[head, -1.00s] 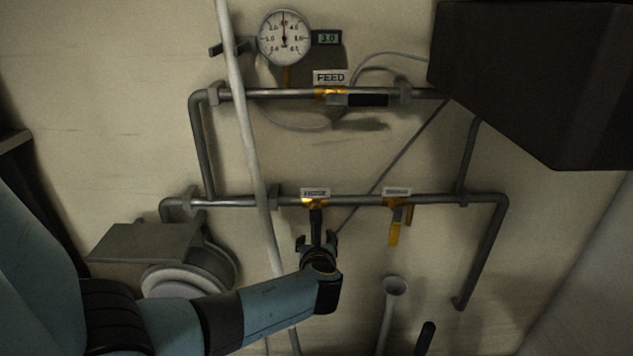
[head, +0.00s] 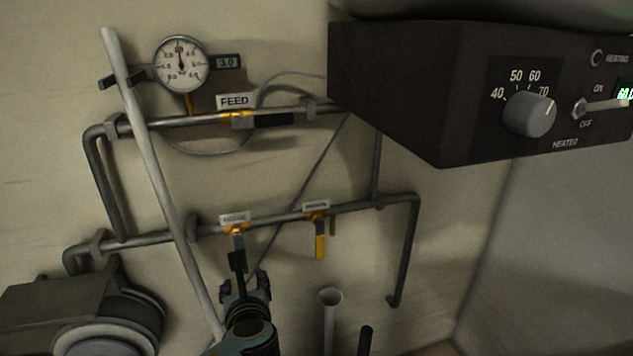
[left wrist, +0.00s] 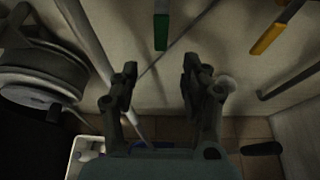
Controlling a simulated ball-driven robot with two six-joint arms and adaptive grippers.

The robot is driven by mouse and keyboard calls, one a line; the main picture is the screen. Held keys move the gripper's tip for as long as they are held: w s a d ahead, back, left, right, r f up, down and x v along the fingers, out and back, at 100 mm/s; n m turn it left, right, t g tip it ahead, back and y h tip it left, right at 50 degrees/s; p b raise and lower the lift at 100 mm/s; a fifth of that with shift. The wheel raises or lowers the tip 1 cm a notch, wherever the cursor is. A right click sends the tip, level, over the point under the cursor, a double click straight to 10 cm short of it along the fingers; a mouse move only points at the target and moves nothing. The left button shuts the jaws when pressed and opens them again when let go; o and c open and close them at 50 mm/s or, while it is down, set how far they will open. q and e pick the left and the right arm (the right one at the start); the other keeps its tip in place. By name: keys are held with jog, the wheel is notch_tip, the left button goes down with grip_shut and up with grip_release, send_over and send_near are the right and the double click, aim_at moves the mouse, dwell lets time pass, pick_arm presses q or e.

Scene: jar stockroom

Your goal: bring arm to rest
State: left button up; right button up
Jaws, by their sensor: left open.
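My left gripper (head: 248,284) is in front of the wall pipes, just below the dark handle (head: 238,260) of the lower left valve (head: 237,229). In the left wrist view the two fingers of my left gripper (left wrist: 160,84) are spread with nothing between them. A handle there looks green (left wrist: 161,32) and hangs beyond the fingertips, apart from them. My right gripper is not in view.
A yellow valve handle (head: 320,246) hangs to the right. A pale slanted pole (head: 158,180) stands left of the gripper. A dark heater box (head: 420,95) juts out at upper right. A reel-like object (head: 105,325) sits at lower left. A white bin (left wrist: 78,152) is below.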

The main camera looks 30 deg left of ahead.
pick_arm(q)
jog(key=s+d+f+n+g+h+b, duration=0.1)
jog(key=s+f+n+g+h+b, duration=0.15)
jog(key=s+f, duration=0.55)
jog(key=s+d+f+n+g+h+b, duration=0.1)
jog(key=s+f+b, duration=0.3)
jog(key=f, duration=0.9)
jog(key=s+d+f+n+g+h+b, duration=0.1)
jog(key=s+f+n+g+h+b, duration=0.15)
jog(key=s+f, duration=0.55)
jog(key=s+d+f+n+h+b, duration=0.2)
jog(key=s+d+f+n, duration=0.1)
jog(key=s+f+n, duration=0.5)
jog(key=s+d+f+n+g+h+b, duration=0.1)
jog(key=s+d+f+n+h+b, duration=0.1)
jog(key=s+f+n, duration=0.6)
jog(key=s+d+n, duration=0.1)
jog(key=n, duration=0.2)
jog(key=shift+s+n+g, duration=0.2)
jog(key=shift+n+g, duration=0.1)
